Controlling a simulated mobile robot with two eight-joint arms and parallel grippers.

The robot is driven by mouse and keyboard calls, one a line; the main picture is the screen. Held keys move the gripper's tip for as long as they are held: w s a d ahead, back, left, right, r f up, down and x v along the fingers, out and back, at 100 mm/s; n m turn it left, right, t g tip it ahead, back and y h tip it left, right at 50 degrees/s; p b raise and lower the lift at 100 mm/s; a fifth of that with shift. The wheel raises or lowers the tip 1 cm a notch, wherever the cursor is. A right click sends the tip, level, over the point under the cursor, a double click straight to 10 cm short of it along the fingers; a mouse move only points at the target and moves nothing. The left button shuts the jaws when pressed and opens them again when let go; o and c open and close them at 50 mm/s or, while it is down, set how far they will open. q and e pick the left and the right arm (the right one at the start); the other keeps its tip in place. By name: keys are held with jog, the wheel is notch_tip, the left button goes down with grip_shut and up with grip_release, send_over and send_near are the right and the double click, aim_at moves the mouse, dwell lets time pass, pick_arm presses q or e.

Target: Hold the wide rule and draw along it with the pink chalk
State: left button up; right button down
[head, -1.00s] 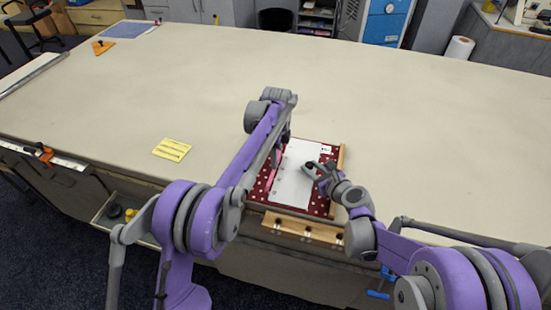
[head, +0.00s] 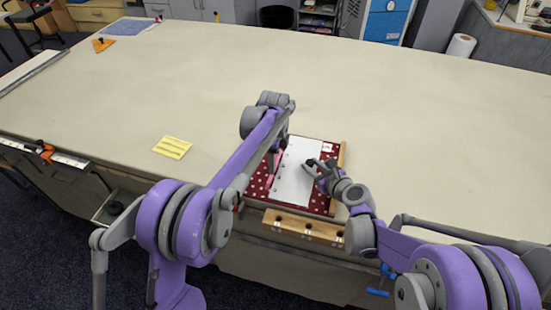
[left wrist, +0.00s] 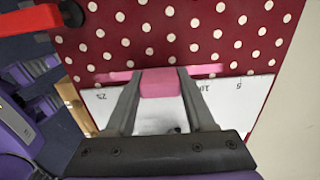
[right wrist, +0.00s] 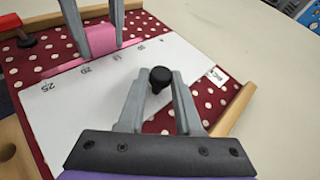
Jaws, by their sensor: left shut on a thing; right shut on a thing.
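The wide rule (head: 294,185) is a white plate with numbers along one long edge, lying flat on red polka-dot cloth (head: 258,188). My right gripper (right wrist: 160,82) is shut on the black knob (right wrist: 160,76) on the rule. My right gripper also shows in the head view (head: 318,166). My left gripper (left wrist: 160,85) is shut on the pink chalk (left wrist: 160,83), a block at the rule's numbered edge. A pink line (left wrist: 205,71) runs along that edge on both sides of the chalk. The left arm hides part of this in the head view.
A wooden block with holes (head: 300,229) sits at the table's front edge. Wooden strips border the cloth, one on its right (head: 342,158). A red clamp-like part (left wrist: 30,20) is near the cloth's corner. A yellow card (head: 172,147) lies left.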

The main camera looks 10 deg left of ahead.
aim_at(266, 191)
pick_arm(q)
jog(key=shift+s+a, duration=0.2)
jog(key=shift+s, duration=1.5)
jog(key=shift+s, duration=0.2)
jog(key=shift+s+a, duration=0.1)
jog(key=shift+s, duration=0.75)
jog(key=shift+s, duration=0.1)
jog(key=shift+s+a+f, duration=0.1)
jog(key=shift+s, duration=0.85)
jog(key=shift+s, duration=0.1)
jog(key=shift+s+a, duration=0.15)
jog(key=shift+s, duration=0.75)
